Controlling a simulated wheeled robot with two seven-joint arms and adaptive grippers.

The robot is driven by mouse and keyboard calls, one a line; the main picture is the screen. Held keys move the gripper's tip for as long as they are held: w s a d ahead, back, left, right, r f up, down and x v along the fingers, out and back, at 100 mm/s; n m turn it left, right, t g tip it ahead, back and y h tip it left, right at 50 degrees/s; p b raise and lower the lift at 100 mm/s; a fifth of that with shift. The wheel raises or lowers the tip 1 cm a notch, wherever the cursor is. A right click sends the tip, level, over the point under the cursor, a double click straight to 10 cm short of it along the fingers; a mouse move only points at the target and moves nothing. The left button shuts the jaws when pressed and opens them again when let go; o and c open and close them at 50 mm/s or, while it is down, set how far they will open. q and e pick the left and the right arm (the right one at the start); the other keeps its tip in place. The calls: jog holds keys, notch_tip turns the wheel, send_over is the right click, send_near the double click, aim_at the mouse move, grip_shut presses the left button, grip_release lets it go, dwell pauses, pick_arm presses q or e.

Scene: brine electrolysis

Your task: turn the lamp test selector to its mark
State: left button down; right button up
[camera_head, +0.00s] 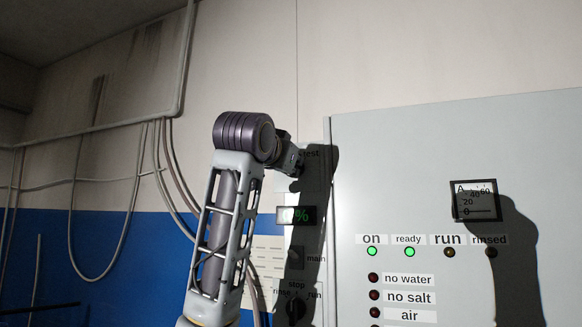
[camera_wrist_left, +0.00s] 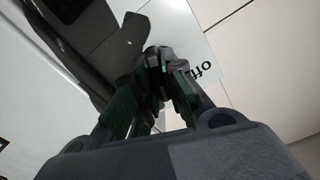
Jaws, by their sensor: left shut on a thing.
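My left gripper (camera_head: 297,163) is at the upper part of the narrow control panel (camera_head: 318,190), beside the label "test". In the left wrist view its fingers (camera_wrist_left: 160,75) are closed together on the lamp test selector. The fingers cover the selector, so its pointer and its mark cannot be seen. A plate with the letters "off" (camera_wrist_left: 208,77) shows just beyond the fingers in the left wrist view. My right gripper is in neither view.
A grey cabinet (camera_head: 400,160) with lamps and a dial meter (camera_head: 474,200) stands right. Pipes and cables (camera_head: 75,210) run along the left wall.

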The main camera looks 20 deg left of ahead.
pick_arm(q)
jog(key=m, duration=0.5)
dwell(0.5)
jog(key=c, duration=1.5)
grip_release()
jog(key=shift+d, duration=0.1)
jog(key=shift+s+a, duration=0.15)
jog(key=shift+s, duration=2.9)
jog(key=shift+s+a, duration=0.1)
jog(key=shift+s, duration=2.9)
